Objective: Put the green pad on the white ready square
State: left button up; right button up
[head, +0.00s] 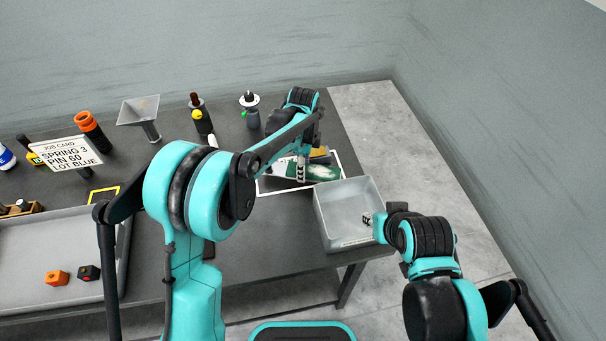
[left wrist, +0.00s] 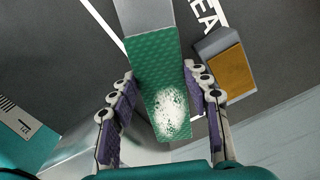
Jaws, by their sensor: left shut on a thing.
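The green pad (left wrist: 155,65) has a frothy white patch on one end and a grey block at its other end. My left gripper (left wrist: 163,105) is shut on it, with one finger on each side. In the head view, the left gripper (head: 302,170) is over the white-outlined ready square (head: 285,190), and the green pad (head: 325,173) shows just right of the fingers. I cannot tell whether the pad touches the surface. Part of the lettering "EA" (left wrist: 207,15) shows beside the pad. My right gripper (head: 370,220) is at the grey bin's right wall; its jaw opening is unclear.
A brown-yellow pad on a grey block (left wrist: 220,72) is close to the right finger. An open grey bin (head: 347,190) stands right of the square. Bottles (head: 250,115), a funnel (head: 140,112), a job card (head: 66,155) and a grey tray (head: 60,235) are further left.

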pick_arm(q)
notch_tip(320, 180, down, 3)
jog(key=shift+f+b, duration=0.15)
jog(key=shift+b, duration=0.3)
jog(key=o, duration=1)
